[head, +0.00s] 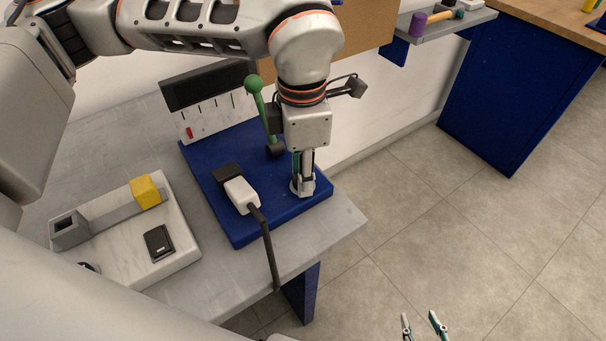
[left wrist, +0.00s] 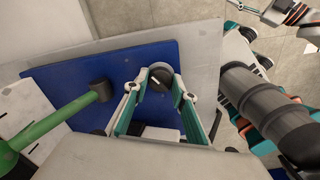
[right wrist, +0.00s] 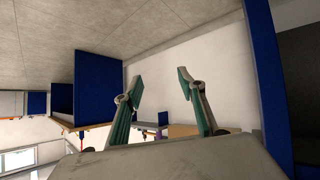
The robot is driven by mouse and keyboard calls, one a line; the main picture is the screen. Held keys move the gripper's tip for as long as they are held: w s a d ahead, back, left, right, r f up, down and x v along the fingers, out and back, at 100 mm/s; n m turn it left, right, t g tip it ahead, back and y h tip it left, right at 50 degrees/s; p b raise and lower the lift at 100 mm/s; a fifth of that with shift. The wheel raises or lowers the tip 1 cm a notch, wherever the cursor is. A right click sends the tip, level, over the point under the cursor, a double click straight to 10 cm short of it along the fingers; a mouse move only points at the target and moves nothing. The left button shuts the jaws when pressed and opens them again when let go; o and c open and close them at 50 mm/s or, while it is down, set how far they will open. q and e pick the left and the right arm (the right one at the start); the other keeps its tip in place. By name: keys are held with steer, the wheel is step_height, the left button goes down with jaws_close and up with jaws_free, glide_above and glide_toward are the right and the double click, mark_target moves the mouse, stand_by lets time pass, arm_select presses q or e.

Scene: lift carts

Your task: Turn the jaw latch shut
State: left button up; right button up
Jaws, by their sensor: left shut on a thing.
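The jaw latch looks to be a round dark knob (left wrist: 160,78) with a white line across its top and a pale ring around it. It sits near the right front corner of the blue board (head: 232,226). My left gripper (head: 303,188) points down over it in the head view and mostly hides it there. In the left wrist view its fingers (left wrist: 161,82) are on both sides of the knob, shut on it. My right gripper (head: 421,322) is open and empty over the floor at the bottom; its spread fingers also show in the right wrist view (right wrist: 159,82).
A green ball-topped lever (head: 262,107) stands on the board close to my left gripper. A white-and-black block (head: 238,192) with a long dark handle (head: 270,256) is to its left. A pale tray (head: 180,257) with a yellow block (head: 145,190) lies further left.

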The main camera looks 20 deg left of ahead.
arm_select(q)
steer(key=n+b, duration=0.1)
steer(key=n, duration=0.4)
steer(key=shift+n, duration=0.4)
steer(key=n+b, duration=0.1)
steer(key=n, duration=0.4)
steer(key=shift+n, duration=0.3)
steer(key=o, duration=1.1)
step_height(320, 180, up, 12)
steer(key=shift+r, duration=0.1)
